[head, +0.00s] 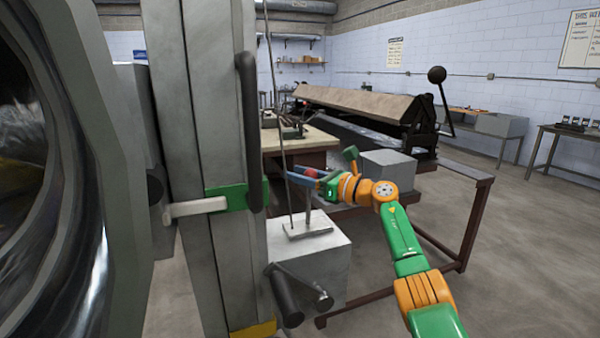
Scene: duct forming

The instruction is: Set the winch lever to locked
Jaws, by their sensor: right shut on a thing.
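The winch lever (308,206) is a thin metal post on a flat plate on top of a grey box (325,268). It stands roughly upright, and a red knob (312,170) shows at its top. My right gripper (308,177) comes in from the right and is shut on the lever at its red knob. The fingers partly hide the knob and the top of the post. No locked or unlocked marking can be read. My left gripper is not in view.
A grey column (210,110) with a green band (232,197) and a pale handle (193,208) stands close on the left. A thin cable (275,100) runs down beside it. A dark crank (284,296) sticks out below. A brown-framed bench (473,215) stands behind my right arm.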

